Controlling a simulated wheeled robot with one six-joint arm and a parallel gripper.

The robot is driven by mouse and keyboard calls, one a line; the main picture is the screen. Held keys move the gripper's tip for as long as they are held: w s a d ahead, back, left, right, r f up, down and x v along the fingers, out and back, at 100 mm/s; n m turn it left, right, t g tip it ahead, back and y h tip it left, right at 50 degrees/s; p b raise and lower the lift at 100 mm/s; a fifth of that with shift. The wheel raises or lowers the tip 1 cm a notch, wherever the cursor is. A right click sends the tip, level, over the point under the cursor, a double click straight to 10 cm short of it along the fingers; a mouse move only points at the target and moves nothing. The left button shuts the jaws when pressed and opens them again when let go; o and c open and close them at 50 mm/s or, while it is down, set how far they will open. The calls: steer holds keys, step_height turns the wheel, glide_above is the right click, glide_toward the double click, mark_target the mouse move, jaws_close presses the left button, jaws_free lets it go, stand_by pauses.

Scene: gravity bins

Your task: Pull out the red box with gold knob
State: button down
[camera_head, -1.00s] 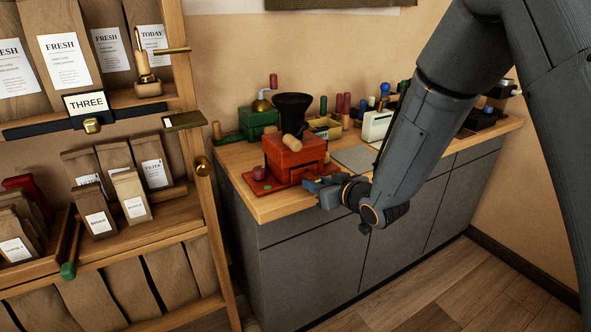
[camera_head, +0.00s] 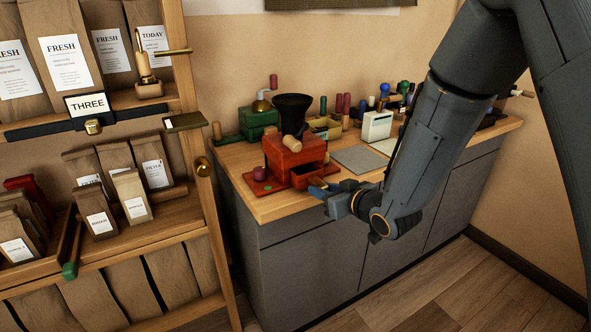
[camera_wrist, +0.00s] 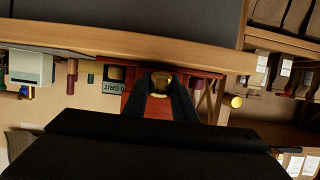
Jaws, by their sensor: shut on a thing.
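The red grinder (camera_head: 283,158) stands on the wooden counter with a black hopper (camera_head: 293,108) on top. Its red drawer (camera_head: 306,177) is partly out of the front, and its dark, open inside shows. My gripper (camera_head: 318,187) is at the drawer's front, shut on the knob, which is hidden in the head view. In the wrist view, which is upside down, the gold knob (camera_wrist: 161,82) sits between my dark fingers, with red drawer wood (camera_wrist: 158,107) behind it.
A green grinder (camera_head: 259,122) and several coloured handles stand behind. A grey mat (camera_head: 359,159) lies right of the red grinder, and a white box (camera_head: 377,126) stands beyond it. A wooden shelf (camera_head: 191,150) with paper bags is at the left.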

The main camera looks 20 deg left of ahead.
steer(key=s+d+p, duration=0.1)
steer(key=s+d, duration=0.5)
steer(key=d, duration=0.1)
steer(key=shift+s+d, duration=0.35)
steer(key=shift+d, duration=0.05)
stand_by(0.9)
